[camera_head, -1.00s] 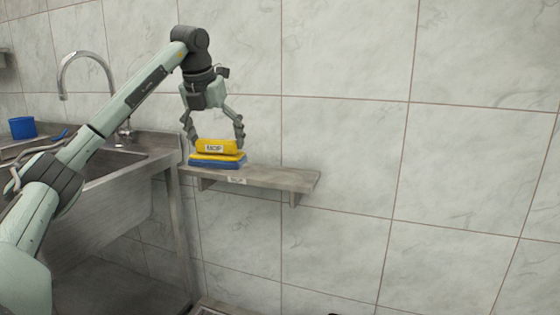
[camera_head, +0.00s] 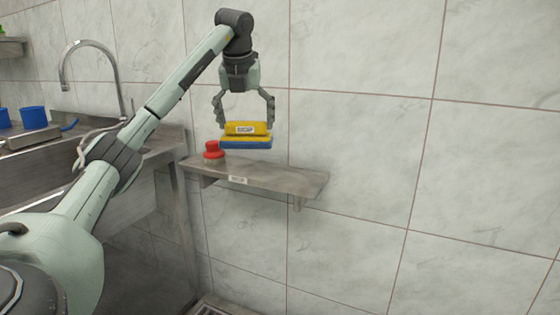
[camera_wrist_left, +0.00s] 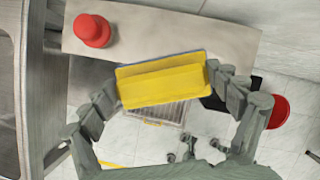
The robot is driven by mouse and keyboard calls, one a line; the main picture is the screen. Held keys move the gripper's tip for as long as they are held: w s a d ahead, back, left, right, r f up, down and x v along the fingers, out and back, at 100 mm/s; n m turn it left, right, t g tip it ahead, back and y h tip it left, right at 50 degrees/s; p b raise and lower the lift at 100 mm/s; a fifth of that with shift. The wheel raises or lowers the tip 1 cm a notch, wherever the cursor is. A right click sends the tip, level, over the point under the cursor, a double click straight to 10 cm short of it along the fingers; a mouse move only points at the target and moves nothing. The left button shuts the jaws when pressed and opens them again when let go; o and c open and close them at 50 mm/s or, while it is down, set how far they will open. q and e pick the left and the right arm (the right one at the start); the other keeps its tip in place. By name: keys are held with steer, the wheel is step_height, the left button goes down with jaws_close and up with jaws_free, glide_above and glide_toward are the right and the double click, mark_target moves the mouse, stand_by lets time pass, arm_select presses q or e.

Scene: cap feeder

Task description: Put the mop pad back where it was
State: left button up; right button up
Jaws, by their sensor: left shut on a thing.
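My right gripper is not in view.
A red capped object (camera_head: 213,150) stands at the shelf's left end; it also shows in the left wrist view (camera_wrist_left: 92,30). The shelf's right part is bare. A sink with a curved faucet (camera_head: 92,55) and a blue cup (camera_head: 33,117) are at left.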

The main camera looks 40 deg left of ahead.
arm_select(q)
steer(key=shift+w+d+f+p, duration=0.1)
steer(key=shift+w+d+f, duration=0.4)
steer(key=shift+w+f, duration=0.9)
steer(key=shift+w+d+f+p, duration=0.15)
steer(key=shift+w+d+f, duration=0.3)
steer(key=shift+w+f, duration=1)
steer(key=shift+w+d+f+p, duration=0.1)
steer(key=shift+w+d+f, duration=0.4)
steer(key=shift+w+f, duration=0.9)
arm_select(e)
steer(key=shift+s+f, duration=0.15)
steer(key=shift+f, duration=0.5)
arm_select(q)
steer(key=shift+s+f, duration=0.35)
steer(key=shift+f, duration=0.05)
steer(key=o, duration=1.1)
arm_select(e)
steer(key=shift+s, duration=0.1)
